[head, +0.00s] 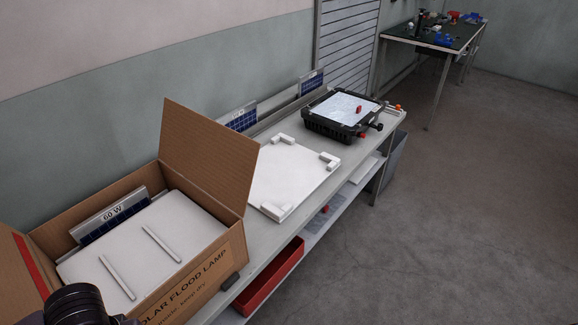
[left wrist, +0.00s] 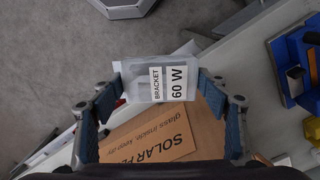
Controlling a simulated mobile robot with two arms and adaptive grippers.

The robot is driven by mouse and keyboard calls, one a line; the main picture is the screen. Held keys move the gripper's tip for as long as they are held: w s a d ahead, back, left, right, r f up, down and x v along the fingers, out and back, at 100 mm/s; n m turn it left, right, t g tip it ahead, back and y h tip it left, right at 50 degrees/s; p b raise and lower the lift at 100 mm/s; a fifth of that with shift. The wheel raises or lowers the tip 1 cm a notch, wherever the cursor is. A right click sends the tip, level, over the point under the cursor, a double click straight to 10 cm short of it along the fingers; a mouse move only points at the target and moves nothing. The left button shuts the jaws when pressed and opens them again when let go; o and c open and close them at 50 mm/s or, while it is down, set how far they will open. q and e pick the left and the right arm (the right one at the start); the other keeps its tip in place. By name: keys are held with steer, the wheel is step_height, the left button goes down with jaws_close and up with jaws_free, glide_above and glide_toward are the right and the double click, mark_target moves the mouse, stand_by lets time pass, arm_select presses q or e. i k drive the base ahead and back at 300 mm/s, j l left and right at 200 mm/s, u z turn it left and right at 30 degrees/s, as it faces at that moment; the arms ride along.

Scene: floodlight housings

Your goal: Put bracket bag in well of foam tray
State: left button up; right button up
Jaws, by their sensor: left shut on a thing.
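The bracket bag (left wrist: 146,82) is a clear bag with a white label reading "BRACKET 60 W". My left gripper (left wrist: 160,74) is shut on it, one finger at each side, in the left wrist view. The bag hangs over the printed side of the carton. In the head view, a white slab (head: 187,215) with two narrow bars lies in the open carton (head: 213,266). A second white foam piece (head: 285,180) with raised corner blocks lies on the bench. I cannot tell which one is the foam tray, and no well is clearly visible. My right gripper is out of view.
The carton's raised flap (head: 208,150) stands between it and the bench foam. A "60 W" panel (head: 110,212) leans inside the carton. A black floodlight housing (head: 340,113) sits farther along the bench. A red bin (head: 268,280) is on the lower shelf.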

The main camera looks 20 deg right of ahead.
mark_target(287, 168)
steer(key=i+l, duration=0.15)
steer(key=l, duration=0.25)
steer(key=i+l+u, duration=0.1)
steer(key=l, duration=0.25)
steer(key=i+l+u, duration=0.1)
steer(key=l, duration=0.3)
steer(key=i+l, duration=0.15)
steer(key=l, duration=0.3)
steer(key=i+l+u, duration=0.1)
steer(key=l, duration=0.3)
